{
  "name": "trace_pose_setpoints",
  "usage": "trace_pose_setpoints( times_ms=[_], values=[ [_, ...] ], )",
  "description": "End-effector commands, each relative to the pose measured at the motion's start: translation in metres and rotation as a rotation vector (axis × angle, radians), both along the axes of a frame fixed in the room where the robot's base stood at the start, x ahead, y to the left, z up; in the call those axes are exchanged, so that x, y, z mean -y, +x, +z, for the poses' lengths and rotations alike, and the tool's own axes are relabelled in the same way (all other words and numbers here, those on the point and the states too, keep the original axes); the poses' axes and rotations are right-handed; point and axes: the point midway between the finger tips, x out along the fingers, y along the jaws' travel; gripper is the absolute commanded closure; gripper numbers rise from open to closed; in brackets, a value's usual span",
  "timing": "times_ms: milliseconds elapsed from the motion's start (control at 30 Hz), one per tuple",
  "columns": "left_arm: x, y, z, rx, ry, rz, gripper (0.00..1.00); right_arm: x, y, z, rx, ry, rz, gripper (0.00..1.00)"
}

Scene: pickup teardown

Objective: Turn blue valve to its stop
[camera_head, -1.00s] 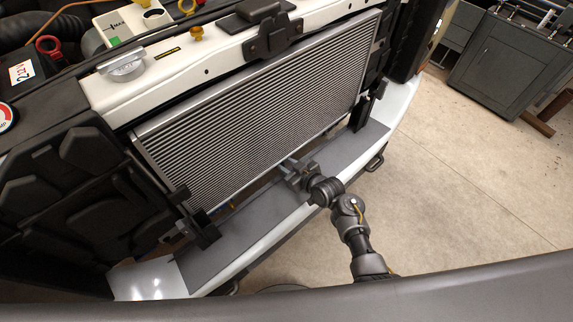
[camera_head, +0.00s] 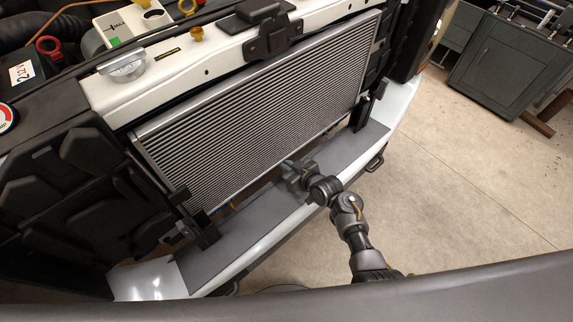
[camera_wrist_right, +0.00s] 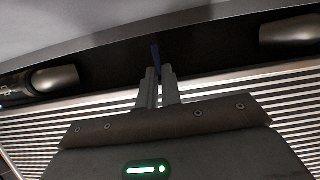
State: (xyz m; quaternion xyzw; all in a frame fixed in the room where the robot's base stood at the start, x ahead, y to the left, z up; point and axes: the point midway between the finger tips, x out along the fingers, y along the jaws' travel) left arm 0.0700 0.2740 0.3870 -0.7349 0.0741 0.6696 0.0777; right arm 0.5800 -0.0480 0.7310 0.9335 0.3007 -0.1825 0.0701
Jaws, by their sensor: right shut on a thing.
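The blue valve (camera_wrist_right: 155,55) shows as a narrow blue piece at the fingertips in the right wrist view, against a dark recess. My right gripper (camera_wrist_right: 157,75) is shut on it, its two fingers close together around the lower part. In the head view my right gripper (camera_head: 292,168) reaches in at the lower edge of the radiator (camera_head: 260,105), above the grey bumper top. The valve is hidden there. My left gripper is in neither view.
The grey bumper top with white edges (camera_head: 222,256) runs below the radiator. Dark metallic cylinders (camera_wrist_right: 55,78) flank the valve on both sides in the wrist view. A grey cabinet (camera_head: 508,65) stands at the back right.

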Motion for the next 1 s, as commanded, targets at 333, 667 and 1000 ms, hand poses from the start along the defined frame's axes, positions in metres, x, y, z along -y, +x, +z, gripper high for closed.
trace_pose_setpoints(
  times_ms=[333, 667, 1000],
  values=[
    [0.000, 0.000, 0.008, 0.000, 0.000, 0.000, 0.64, 0.005, 0.004, 0.000, -0.124, 0.168, 0.001, 1.00],
    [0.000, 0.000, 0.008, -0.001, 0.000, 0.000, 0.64, 0.010, 0.007, -0.003, -0.260, 0.357, 0.001, 1.00],
    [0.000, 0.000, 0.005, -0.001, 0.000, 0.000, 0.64, 0.012, 0.008, -0.005, -0.336, 0.462, 0.000, 1.00]
  ],
)
